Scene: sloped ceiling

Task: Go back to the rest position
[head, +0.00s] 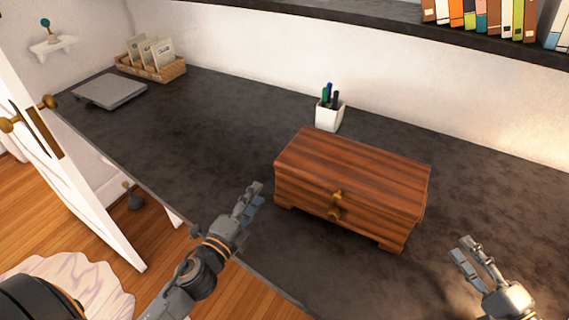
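My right gripper (462,247) is at the lower right, above the dark desk top and to the right of the chest. Its two fingers are apart and empty.
A white pen cup (329,115) stands behind the chest. A closed grey laptop (110,91) and a basket with cards (152,68) sit at the desk's far left. A shelf with books (480,12) runs above. A white door (75,185) stands open at left.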

